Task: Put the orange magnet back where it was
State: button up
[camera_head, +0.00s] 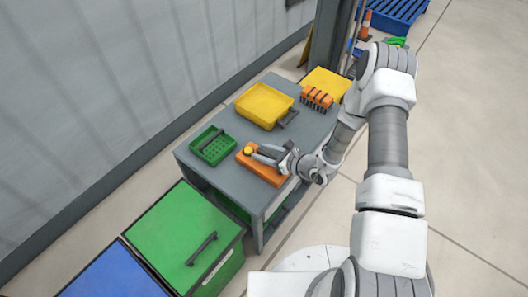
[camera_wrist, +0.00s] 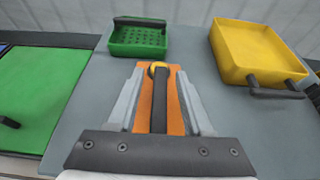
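The orange magnet (camera_head: 272,175) is a long block with a yellow round knob (camera_head: 248,151) near one end, lying on the grey table. In the wrist view the magnet (camera_wrist: 174,84) shows between my fingers, with a dark bar (camera_wrist: 160,105) along its middle and the yellow knob (camera_wrist: 155,68) at the far end. My gripper (camera_head: 262,153) is low over the magnet; in the wrist view my gripper (camera_wrist: 159,78) has its fingers apart, one on each side of the dark bar. I cannot tell whether they touch the block.
A green perforated basket (camera_head: 212,146) stands left of the magnet. A yellow tray (camera_head: 265,105) with a dark handle lies behind. An orange rack with dark bars (camera_head: 317,97) is at the back right. A green lidded bin (camera_head: 178,225) stands by the table's near left end. Bare grey tabletop (camera_head: 232,118) lies between.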

jog(key=shift+s+d+r, duration=0.1)
jog(key=shift+d+r, duration=0.15)
jog(key=shift+r, duration=0.05)
jog(key=p+v, duration=0.3)
jog(key=v, duration=0.8)
jog(key=s+a+r+n+g, duration=0.35)
jog(key=r+n, duration=0.45)
jog(key=r, duration=0.4)
jog(key=s+a+r+n+g, duration=0.2)
jog(key=s+r+n+g, duration=0.4)
jog(key=r, duration=0.5)
jog(key=s+d+r+n+t+h, duration=0.3)
jog(key=s+d+r+n+h, duration=0.1)
jog(key=r, duration=0.3)
jog(key=s+d+r+n+t+h, duration=0.3)
jog(key=s+d+r+n+h, duration=0.1)
jog(key=d+r+n+h, duration=0.2)
notch_tip(320, 180, up, 2)
jog(key=shift+s+d+r+n+t+h, duration=0.2)
jog(key=shift+s+d+n+t+h, duration=0.3)
jog(key=shift+n, duration=0.3)
jog(key=shift+r, duration=0.1)
